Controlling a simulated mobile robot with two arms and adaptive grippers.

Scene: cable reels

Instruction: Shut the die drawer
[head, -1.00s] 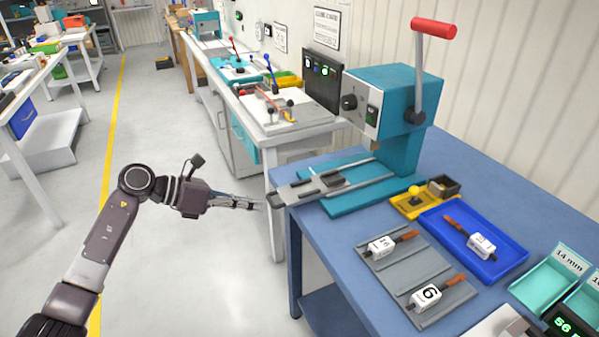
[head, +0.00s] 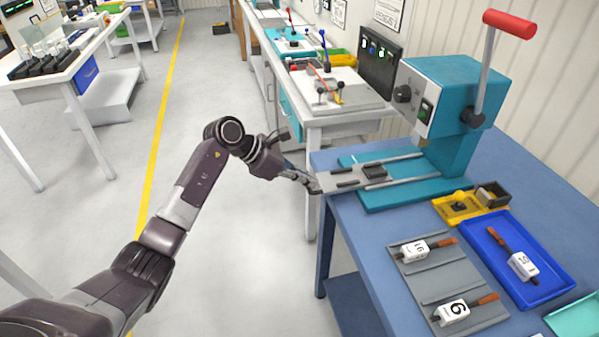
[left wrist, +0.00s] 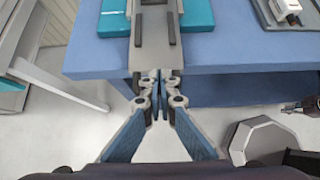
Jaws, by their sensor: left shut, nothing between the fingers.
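The die drawer (head: 347,180) is a flat grey slide with dark blocks on it, at the foot of the teal press (head: 455,90). It sticks out of the press's base, and its front end hangs past the near left edge of the blue table. It also shows in the left wrist view (left wrist: 150,52). My left gripper (head: 316,186) is shut and empty, its fingertips at the drawer's front end. In the left wrist view the closed fingertips (left wrist: 158,82) meet at that end; whether they touch it I cannot tell.
The blue table (head: 370,240) also bears a yellow fixture (head: 462,207), a grey tray (head: 430,272) and a blue tray (head: 550,284) with tagged tools. The press lever has a red grip (head: 509,24). A white bench (head: 345,119) stands behind.

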